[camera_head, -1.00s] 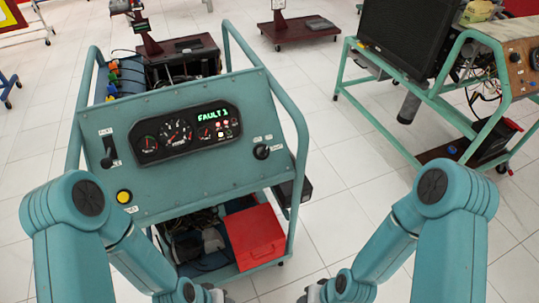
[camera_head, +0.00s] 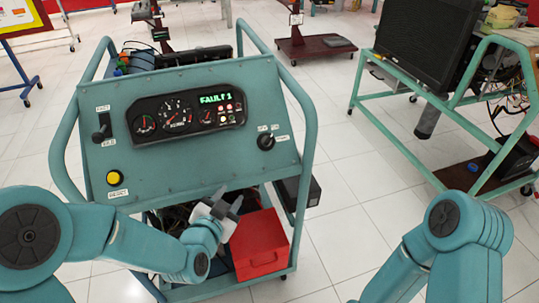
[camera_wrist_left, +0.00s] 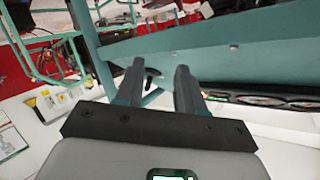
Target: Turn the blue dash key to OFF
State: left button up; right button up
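The dash key (camera_head: 266,141) is a dark knob on the right side of the blue-teal dash panel (camera_head: 225,170), with small labels around it too small to read surely. My left gripper (camera_head: 228,201) is in front of the panel's lower edge, below and left of the key, not touching it. Its two dark fingers stand apart with nothing between them. In the left wrist view the left gripper (camera_wrist_left: 158,75) also shows two separated, empty fingers, near a teal surface. My right arm shows at the lower right in the head view, but its gripper is out of frame.
A lever (camera_head: 103,127) and yellow button (camera_head: 113,177) are on the panel's left. A red box (camera_head: 262,248) sits on the shelf below. Another engine stand (camera_head: 425,100) is at right.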

aim_at(267, 144)
pick_arm(q)
jog(key=d+r+m+t+h+b, duration=0.2)
jog(key=d+r+t+b, duration=0.15)
jog(key=d+r, duration=0.2)
jog(key=shift+g, duration=0.35)
jog(key=x, duration=1)
jog(key=r+p+x, duration=0.1)
jog(key=x, duration=0.4)
jog(key=shift+w+a+f, duration=0.1)
jog(key=shift+w+a, duration=0.2)
jog(key=shift+w, duration=0.1)
pick_arm(e)
notch_tip(267, 144, down, 4)
jog(key=shift+a+f, duration=0.1)
jog(key=shift+f, duration=0.1)
pick_arm(q)
grip_shut()
